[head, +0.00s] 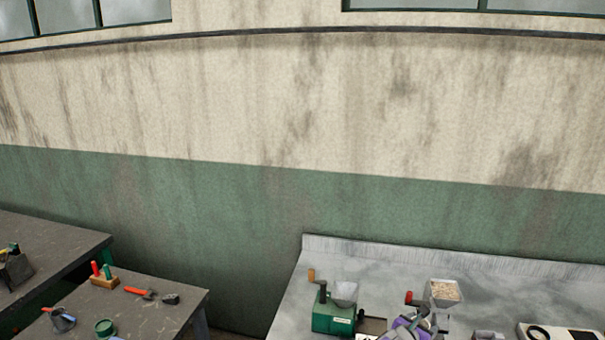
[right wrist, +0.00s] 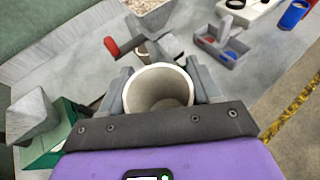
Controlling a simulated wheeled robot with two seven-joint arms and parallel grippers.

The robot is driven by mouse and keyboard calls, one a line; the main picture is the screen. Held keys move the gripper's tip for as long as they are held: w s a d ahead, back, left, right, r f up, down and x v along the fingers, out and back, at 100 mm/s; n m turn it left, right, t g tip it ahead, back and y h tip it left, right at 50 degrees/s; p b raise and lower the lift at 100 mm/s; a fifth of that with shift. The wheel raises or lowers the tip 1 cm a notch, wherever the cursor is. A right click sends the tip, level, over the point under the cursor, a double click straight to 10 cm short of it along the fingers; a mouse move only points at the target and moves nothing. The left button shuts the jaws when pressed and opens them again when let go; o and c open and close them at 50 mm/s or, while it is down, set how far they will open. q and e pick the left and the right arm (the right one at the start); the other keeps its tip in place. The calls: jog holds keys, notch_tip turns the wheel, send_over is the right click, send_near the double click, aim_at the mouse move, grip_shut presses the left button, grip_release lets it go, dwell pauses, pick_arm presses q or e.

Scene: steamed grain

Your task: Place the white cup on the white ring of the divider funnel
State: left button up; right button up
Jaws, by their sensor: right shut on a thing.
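The white cup (right wrist: 158,88) sits in my right gripper (right wrist: 160,90), between its two grey fingers, with its open mouth facing the wrist camera. In the head view my right gripper (head: 424,322) shows low in the picture, in front of the red-handled mill; the cup is hard to make out there. A white device (head: 530,329) with a black ring stands at the lower right of the head view, and it also shows at the top of the right wrist view (right wrist: 262,9). I cannot make out the divider funnel's white ring for sure. My left gripper is out of view.
A green mill (head: 334,318) with a pale hopper stands left of my right gripper. The red-handled mill's hopper (head: 444,292) holds grain. A grey divided tray (right wrist: 220,45) and a blue and red can (right wrist: 294,13) lie farther right. Dark tables with tools stand at left.

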jog(key=s+a+f+b, duration=0.4)
jog(key=s+a+f, duration=0.3)
jog(key=s, duration=0.3)
jog(key=s+a+f+m+h+b, duration=0.1)
jog(key=s+a+f+b, duration=0.3)
jog(key=s+a+f, duration=0.3)
jog(key=s+a, duration=0.2)
jog(key=s, duration=0.1)
jog(key=shift+s+a+f+g+b, duration=0.35)
jog(key=shift+s+g, duration=0.05)
